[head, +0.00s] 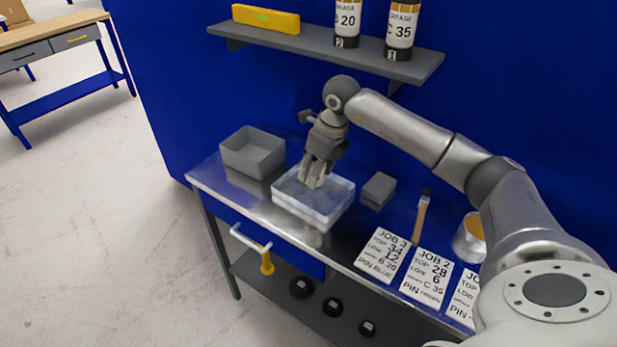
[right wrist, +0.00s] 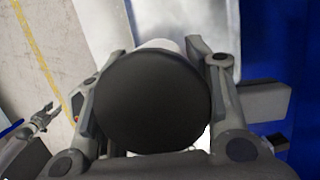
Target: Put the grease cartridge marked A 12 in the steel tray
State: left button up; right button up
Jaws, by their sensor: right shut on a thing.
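My right gripper (head: 314,183) points down over a shallow, shiny pale tray (head: 336,212), which looks like the steel tray, on the bench. In the right wrist view my right gripper is shut on a cylinder with a round black end (right wrist: 155,100), apparently a grease cartridge. A pale part shows just beyond the black end. Its label is hidden, so I cannot read A 12. I cannot tell whether it touches the tray floor. My left gripper (right wrist: 45,118) shows small in the right wrist view, empty with its fingers apart. It is outside the head view.
A deeper grey bin (head: 252,150) stands left of the tray, and a small grey block (head: 378,190) stands right. A brush (head: 421,218), job cards (head: 383,256) and a round tin (head: 468,240) lie further right. The shelf (head: 330,52) above holds cartridges B 20 (head: 347,22) and C 35 (head: 401,28).

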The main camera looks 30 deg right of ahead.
jog(key=w+f, duration=0.3)
jog(key=shift+a+f+p, duration=0.15)
jog(key=shift+f+p, duration=0.1)
jog(key=shift+p, duration=0.1)
jog(key=shift+s+p+x, duration=0.25)
jog(key=shift+p+x, duration=0.5)
jog(key=shift+x, duration=0.35)
jog(key=shift+f, duration=0.45)
jog(key=shift+f, duration=0.1)
jog(key=o, duration=1.2)
